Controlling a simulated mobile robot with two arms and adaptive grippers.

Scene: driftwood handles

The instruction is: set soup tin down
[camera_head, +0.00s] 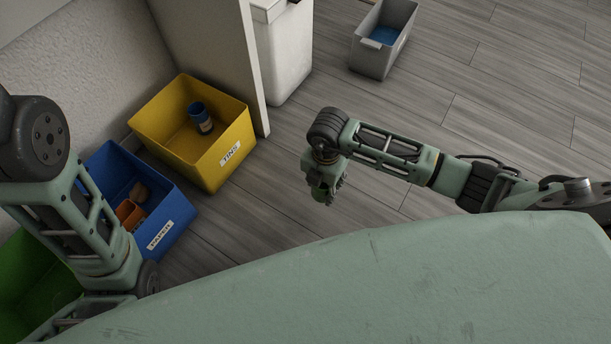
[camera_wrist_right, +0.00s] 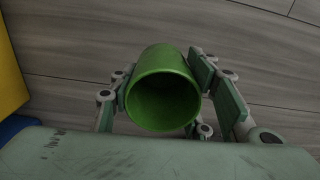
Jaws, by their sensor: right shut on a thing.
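The soup tin (camera_wrist_right: 166,62) is a green, open-ended cylinder in the middle of the right wrist view. My right gripper (camera_head: 324,192) is shut on it, with finger links on both sides of the tin. It holds the tin over the grey floor, right of the yellow bin; the height is hard to tell. In the head view the tin is hard to make out against the green gripper. My left arm comes in from the left, but its gripper is not seen.
A yellow bin (camera_head: 235,146) labelled TINS holds a blue can (camera_head: 201,118). A blue bin (camera_head: 176,218) labelled PAPER holds brown items. A green bin (camera_head: 22,290) stands at the lower left. A white bin (camera_head: 287,50) and a grey bin (camera_head: 371,57) stand behind. Floor at right is clear.

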